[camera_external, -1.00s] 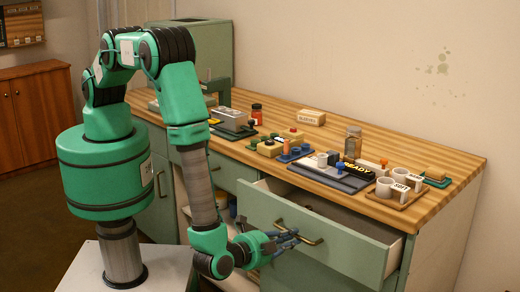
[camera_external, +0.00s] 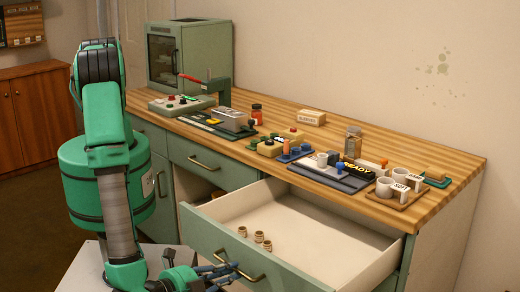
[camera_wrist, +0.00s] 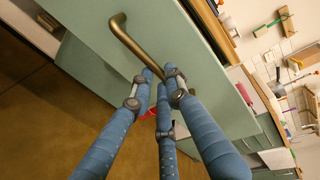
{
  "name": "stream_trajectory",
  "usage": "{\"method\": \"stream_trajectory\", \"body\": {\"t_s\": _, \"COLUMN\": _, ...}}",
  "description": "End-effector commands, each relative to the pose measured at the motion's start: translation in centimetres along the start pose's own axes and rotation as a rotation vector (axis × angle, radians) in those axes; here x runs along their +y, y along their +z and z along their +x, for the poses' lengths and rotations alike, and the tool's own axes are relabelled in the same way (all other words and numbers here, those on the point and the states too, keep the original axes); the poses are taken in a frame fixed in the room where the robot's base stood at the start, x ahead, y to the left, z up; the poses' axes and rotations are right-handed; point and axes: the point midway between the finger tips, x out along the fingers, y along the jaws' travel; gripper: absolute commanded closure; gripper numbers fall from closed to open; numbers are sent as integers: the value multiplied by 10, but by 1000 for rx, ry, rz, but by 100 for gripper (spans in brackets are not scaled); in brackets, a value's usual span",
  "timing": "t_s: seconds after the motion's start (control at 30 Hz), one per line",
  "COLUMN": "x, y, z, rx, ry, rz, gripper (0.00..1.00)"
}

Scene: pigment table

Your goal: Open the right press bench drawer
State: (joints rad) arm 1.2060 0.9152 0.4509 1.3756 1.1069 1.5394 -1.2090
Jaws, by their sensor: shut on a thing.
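The right press bench drawer (camera_external: 203,228) is pulled far out, with its pale inside showing. Its brass bar handle (camera_external: 254,277) is on the green front, and it shows large in the wrist view (camera_wrist: 128,39). My blue-fingered gripper (camera_external: 232,272) is at this handle, shut on it. In the wrist view, the gripper's fingertips (camera_wrist: 160,76) meet at the handle's lower end. The exact contact is partly hidden by the fingers.
Three small tan pieces (camera_external: 257,236) stand in the drawer. The closed left drawer (camera_external: 200,160) is beside it. The wooden bench top (camera_external: 450,165) above holds cups, a jar, blocks and trays. Open floor shows in the wrist view.

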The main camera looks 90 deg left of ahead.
Motion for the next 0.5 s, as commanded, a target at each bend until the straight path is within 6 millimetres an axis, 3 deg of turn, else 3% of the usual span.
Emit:
{"method": "stream_trajectory", "body": {"t_s": 0.43, "x": 2, "y": 0, "z": -6, "rx": -1, "ry": 1, "rz": 1, "gripper": 100}}
{"method": "stream_trajectory", "body": {"t_s": 0.47, "x": 2, "y": 0, "z": -6, "rx": -1, "ry": 1, "rz": 1, "gripper": 83}}
{"method": "stream_trajectory", "body": {"t_s": 0.5, "x": 2, "y": 0, "z": -6, "rx": -1, "ry": 1, "rz": 1, "gripper": 75}}
